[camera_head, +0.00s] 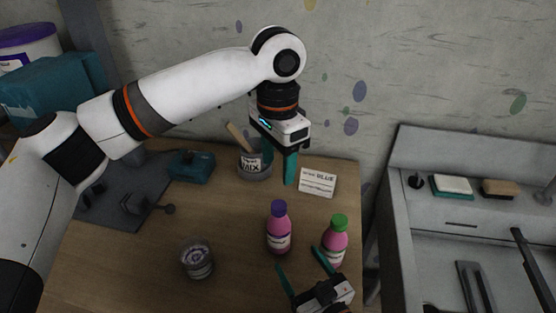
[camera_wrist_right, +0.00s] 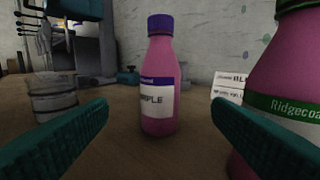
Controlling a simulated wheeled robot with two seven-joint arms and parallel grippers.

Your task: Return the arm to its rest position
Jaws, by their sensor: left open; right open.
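My left gripper (camera_head: 278,170) hangs over the back of the wooden table, pointing down with teal fingers apart, by the mix cup. My right gripper (camera_head: 299,268) is low at the table's front right, open, its teal fingers apart. In the right wrist view, the purple-capped pink bottle (camera_wrist_right: 161,84) stands upright beyond the gap between those fingers, with nothing held. It also shows in the head view (camera_head: 279,229). The green-capped pink bottle (camera_head: 335,242) stands upright beside the right gripper and shows large in the right wrist view (camera_wrist_right: 286,85).
The mix cup (camera_head: 255,167) holds a wooden stick. A white card (camera_head: 318,182) stands to its right. A clear cup (camera_head: 197,259) stands at front left. A teal device (camera_head: 192,167) and dark equipment are at back left. A grey sink unit (camera_head: 398,215) stands right of the table.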

